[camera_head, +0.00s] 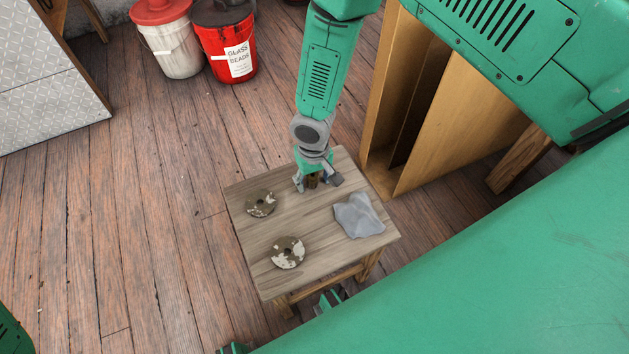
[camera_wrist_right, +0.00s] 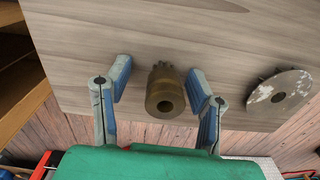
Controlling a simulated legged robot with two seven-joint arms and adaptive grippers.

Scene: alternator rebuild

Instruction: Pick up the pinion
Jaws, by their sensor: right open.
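The pinion is a brown, hollow cylinder with small teeth at its far end; in the right wrist view the pinion (camera_wrist_right: 165,104) is on the wooden tabletop, its round bore facing the camera. In the head view the pinion (camera_head: 313,182) shows small and partly hidden by the gripper. My right gripper (camera_head: 311,184) is open at the table's far edge. In the wrist view its blue-padded fingers (camera_wrist_right: 159,84) are on either side of the pinion, with a gap visible on each side. My left gripper cannot be made out.
The small wooden table (camera_head: 262,232) also holds two worn discs, a farther one (camera_head: 262,209) and a nearer one (camera_head: 287,261), and a grey cloth (camera_head: 357,214). A wooden cabinet (camera_head: 462,122) stands right of my right arm. Buckets (camera_head: 226,48) stand at upper left.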

